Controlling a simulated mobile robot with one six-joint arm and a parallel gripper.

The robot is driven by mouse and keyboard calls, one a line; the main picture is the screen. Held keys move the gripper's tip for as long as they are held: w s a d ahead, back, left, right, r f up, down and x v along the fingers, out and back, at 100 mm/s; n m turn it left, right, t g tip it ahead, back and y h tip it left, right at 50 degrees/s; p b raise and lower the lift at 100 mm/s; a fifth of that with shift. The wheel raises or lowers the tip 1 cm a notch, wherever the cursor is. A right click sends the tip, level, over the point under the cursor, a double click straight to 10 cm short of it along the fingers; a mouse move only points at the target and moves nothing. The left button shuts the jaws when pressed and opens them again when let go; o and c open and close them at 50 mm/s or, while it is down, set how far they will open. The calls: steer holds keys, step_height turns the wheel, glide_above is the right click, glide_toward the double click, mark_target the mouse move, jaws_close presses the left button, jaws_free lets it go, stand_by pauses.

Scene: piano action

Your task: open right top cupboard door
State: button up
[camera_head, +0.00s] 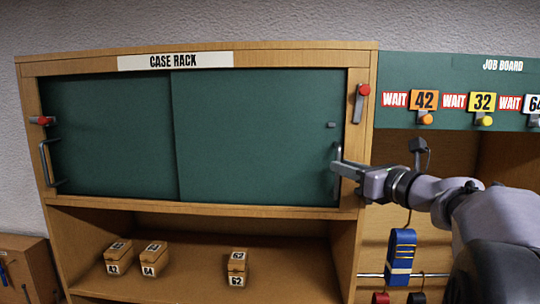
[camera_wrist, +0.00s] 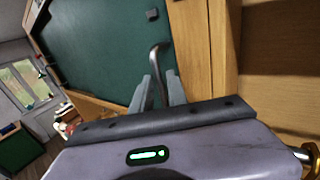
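The right cupboard door (camera_head: 250,130) is a dark green panel under the "CASE RACK" sign, and it appears closed against the right frame. Its grey bar handle (camera_head: 335,188) stands upright near its right edge. My gripper (camera_head: 343,166) is at this handle, coming from the right. In the wrist view the handle (camera_wrist: 157,58) runs down between the two fingers of my gripper (camera_wrist: 160,80). The fingers look apart, with a small gap beside the bar. The lower part of the handle is partly hidden by the fingers.
The left door (camera_head: 110,135) has its own handle (camera_head: 46,163). A red-ended latch (camera_head: 359,103) sits on the right frame, another (camera_head: 42,120) on the left. Labelled wooden blocks (camera_head: 237,267) stand on the shelf below. The job board (camera_head: 455,75) and a blue striped item (camera_head: 401,256) are at right.

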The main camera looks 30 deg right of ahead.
steer(key=shift+w+a, duration=0.1)
steer(key=shift+w, duration=1.15)
jaws_close()
stand_by(0.5)
